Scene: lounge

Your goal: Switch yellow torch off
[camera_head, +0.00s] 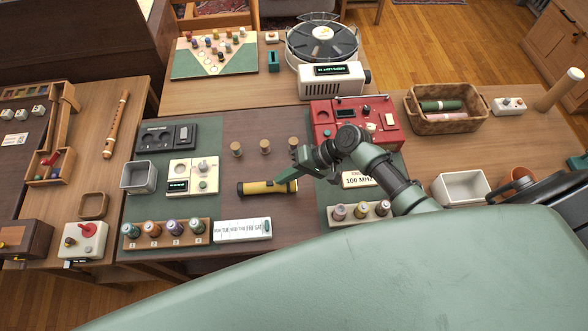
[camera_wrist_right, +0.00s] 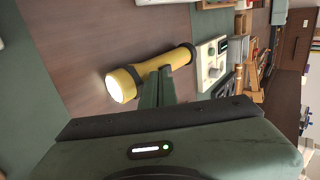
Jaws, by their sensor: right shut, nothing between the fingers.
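In the right wrist view the torch (camera_wrist_right: 130,80) shows a bright, lit lens. My right gripper (camera_head: 277,183) is shut and empty, its fingertips at the torch's body. In the right wrist view the closed fingers (camera_wrist_right: 158,86) overlap the torch's barrel; whether they touch it I cannot tell. The torch's switch is not clearly visible. My left gripper is not in view.
A white panel with knobs (camera_head: 193,177) stands left of the torch. A white day-label strip (camera_head: 242,230) and a rack of spools (camera_head: 168,233) lie in front. Small round pegs (camera_head: 265,146) stand behind, and a red radio-like box (camera_head: 355,122) is behind to the right.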

